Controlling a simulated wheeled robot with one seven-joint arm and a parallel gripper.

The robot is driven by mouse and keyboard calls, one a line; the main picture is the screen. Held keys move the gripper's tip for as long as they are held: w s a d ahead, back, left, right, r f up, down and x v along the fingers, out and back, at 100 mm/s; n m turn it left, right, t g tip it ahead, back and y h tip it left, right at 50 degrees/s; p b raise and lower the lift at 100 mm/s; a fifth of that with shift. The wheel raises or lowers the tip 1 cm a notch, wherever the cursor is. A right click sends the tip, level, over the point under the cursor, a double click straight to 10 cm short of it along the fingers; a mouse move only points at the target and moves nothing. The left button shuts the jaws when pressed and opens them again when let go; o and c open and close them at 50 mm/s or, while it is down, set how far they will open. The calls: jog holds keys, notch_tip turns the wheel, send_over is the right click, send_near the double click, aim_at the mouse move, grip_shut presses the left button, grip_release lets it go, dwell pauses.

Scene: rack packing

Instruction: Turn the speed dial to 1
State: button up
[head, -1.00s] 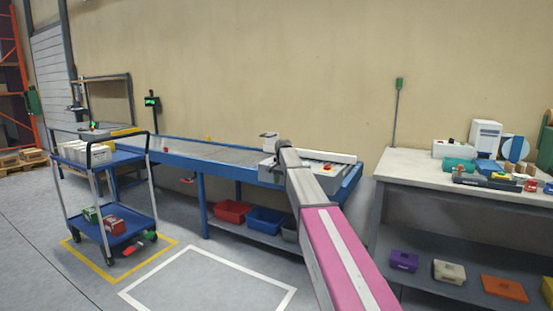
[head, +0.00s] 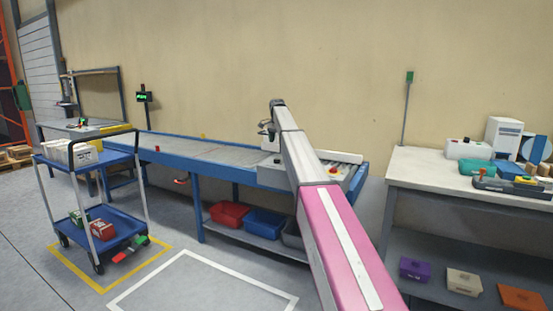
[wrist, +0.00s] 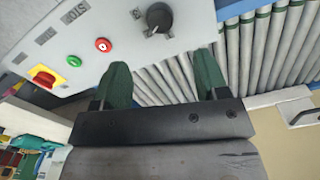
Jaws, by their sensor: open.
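The black speed dial (wrist: 157,18) sits on a grey control panel (wrist: 125,68) at the top of the wrist view. In the head view my gripper (head: 266,130) is small and partly hidden above the conveyor's right end. The panel shows there as a grey box (head: 335,170), partly covered by my arm; the dial cannot be made out.
On the panel are a red button (wrist: 103,45), a green button (wrist: 74,61) and a red-yellow switch (wrist: 43,77). Metal rollers (wrist: 260,50) lie beside the panel. A cluttered workbench (head: 425,177) stands right, a blue cart (head: 115,157) left.

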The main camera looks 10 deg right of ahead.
aim_at(277, 159)
notch_tip(277, 159, down, 10)
jog(key=shift+f, duration=0.15)
dwell(0.3)
jog(key=shift+c, duration=0.3)
jog(key=c, duration=0.9)
